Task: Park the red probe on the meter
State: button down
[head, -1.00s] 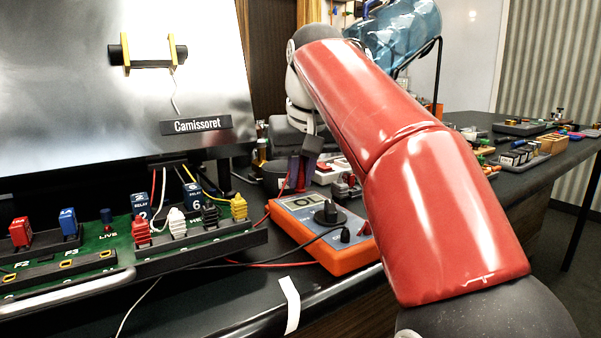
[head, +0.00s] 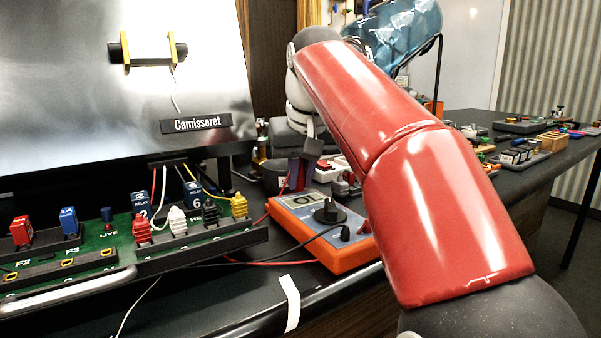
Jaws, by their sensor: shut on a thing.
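The meter (head: 345,256) is an orange box with a blue-grey face, a small display and a black dial, lying on the dark bench. The red probe (head: 300,187) shows only as a small red bit at the meter's far edge, below my gripper. A red lead (head: 261,217) runs from the meter's left side. A black plug (head: 345,234) sits at the meter's right with a black lead. I cannot tell whether the probe touches the meter.
The green circuit board (head: 105,237) with fuses, relays and coloured plugs stands at left under the brewer's metal panel (head: 120,80). Small parts and trays (head: 517,157) lie on the bench at right. A white strip (head: 291,303) lies at the front edge.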

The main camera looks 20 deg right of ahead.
jog(key=c, duration=1.3)
grip_release()
jog(key=shift+c, duration=0.2)
jog(key=v, duration=0.7)
jog(key=shift+s+r+p, duration=0.1)
jog(key=shift+r+p, duration=0.2)
jog(key=shift+r, duration=0.05)
jog(key=shift+s, duration=0.15)
